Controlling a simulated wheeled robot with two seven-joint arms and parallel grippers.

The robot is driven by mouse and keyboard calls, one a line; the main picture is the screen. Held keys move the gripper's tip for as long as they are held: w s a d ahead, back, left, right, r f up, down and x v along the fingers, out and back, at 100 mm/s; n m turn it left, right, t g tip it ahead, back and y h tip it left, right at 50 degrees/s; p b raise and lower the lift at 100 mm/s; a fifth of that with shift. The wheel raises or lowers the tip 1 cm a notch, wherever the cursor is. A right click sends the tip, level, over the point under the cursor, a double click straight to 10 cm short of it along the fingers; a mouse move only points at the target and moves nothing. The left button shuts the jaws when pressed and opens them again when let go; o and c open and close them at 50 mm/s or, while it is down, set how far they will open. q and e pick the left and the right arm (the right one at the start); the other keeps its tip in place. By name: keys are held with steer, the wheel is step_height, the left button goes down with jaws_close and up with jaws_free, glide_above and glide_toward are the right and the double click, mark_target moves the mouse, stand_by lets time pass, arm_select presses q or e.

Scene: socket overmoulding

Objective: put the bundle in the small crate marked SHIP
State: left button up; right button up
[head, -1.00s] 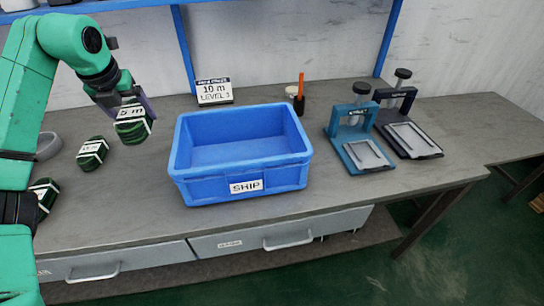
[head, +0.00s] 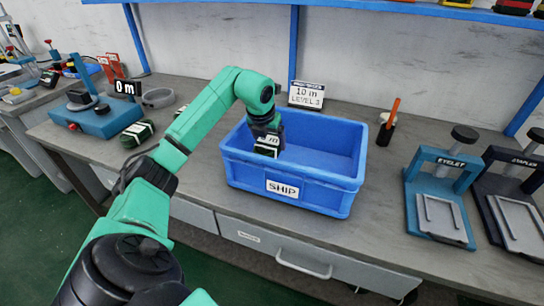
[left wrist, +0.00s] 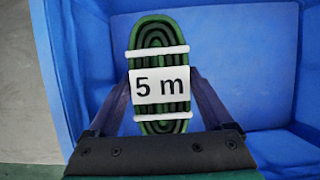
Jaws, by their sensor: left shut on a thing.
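The bundle (head: 267,148) is a dark green coil with white ties and a white label; in the left wrist view the label on the bundle (left wrist: 160,84) reads "5 m". My left gripper (head: 268,140) is shut on it and holds it over the left part of the blue crate. The crate (head: 290,207) has a white SHIP label on its front and stands on the grey bench. Its blue wall also shows in the left wrist view (left wrist: 60,60) around the bundle. The crate's visible inside is empty. My right gripper is not in view.
A sign reading "10 m LEVEL 3" (head: 306,95) stands behind the crate. A pen holder (head: 386,132) and the eyelet press (head: 440,195) are to its right. Another green bundle (head: 137,134) and a grey ring (head: 158,97) lie at the left.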

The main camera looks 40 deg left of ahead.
arm_select(q)
step_height(320, 180, down, 5)
steer(key=shift+r, duration=0.2)
steer(key=shift+f, duration=0.1)
steer(key=o, duration=1.2)
steer(key=shift+o, duration=0.2)
steer(key=v, duration=1.2)
steer(key=shift+r, duration=0.25)
